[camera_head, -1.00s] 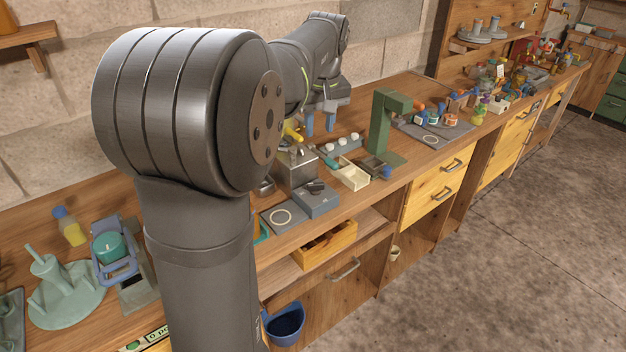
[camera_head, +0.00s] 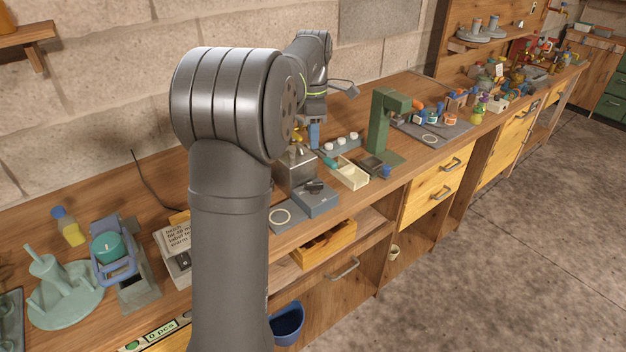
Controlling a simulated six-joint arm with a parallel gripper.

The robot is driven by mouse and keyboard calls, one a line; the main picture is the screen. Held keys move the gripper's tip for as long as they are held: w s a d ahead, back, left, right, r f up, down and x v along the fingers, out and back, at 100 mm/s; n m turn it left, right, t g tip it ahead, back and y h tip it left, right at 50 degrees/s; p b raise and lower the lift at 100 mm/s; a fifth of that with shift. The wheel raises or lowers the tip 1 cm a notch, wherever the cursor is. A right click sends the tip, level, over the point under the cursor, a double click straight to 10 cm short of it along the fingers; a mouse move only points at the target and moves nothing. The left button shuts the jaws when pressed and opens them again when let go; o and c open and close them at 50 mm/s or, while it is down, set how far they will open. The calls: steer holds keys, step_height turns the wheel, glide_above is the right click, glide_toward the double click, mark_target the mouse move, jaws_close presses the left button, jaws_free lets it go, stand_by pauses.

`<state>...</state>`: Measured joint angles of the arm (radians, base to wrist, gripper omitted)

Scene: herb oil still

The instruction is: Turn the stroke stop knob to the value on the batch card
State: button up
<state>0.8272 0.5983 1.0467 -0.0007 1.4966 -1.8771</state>
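A green press (camera_head: 379,125) stands on the bench right of my arm. A small blue knob (camera_head: 386,172) sits low at its front right; it may be the stroke stop knob, and its setting is too small to read. A white card (camera_head: 177,239) with black print stands on a box left of my arm; it may be the batch card. My arm hides part of it, and its value is not clearly legible. My gripper (camera_head: 314,135) is above the bench, left of the press and apart from it. Its blue fingers overlap in this view, so the gap is hidden.
A metal box (camera_head: 294,170), a grey block (camera_head: 316,200), a cream tray (camera_head: 350,174) and a rack with white knobs (camera_head: 340,143) crowd the bench between my arm and the press. A grey mat (camera_head: 436,130) with small items lies right of it.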

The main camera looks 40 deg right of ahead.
mark_target(313, 183)
step_height(313, 183, down, 15)
steer(key=shift+r, duration=0.1)
stand_by(0.3)
jaws_close()
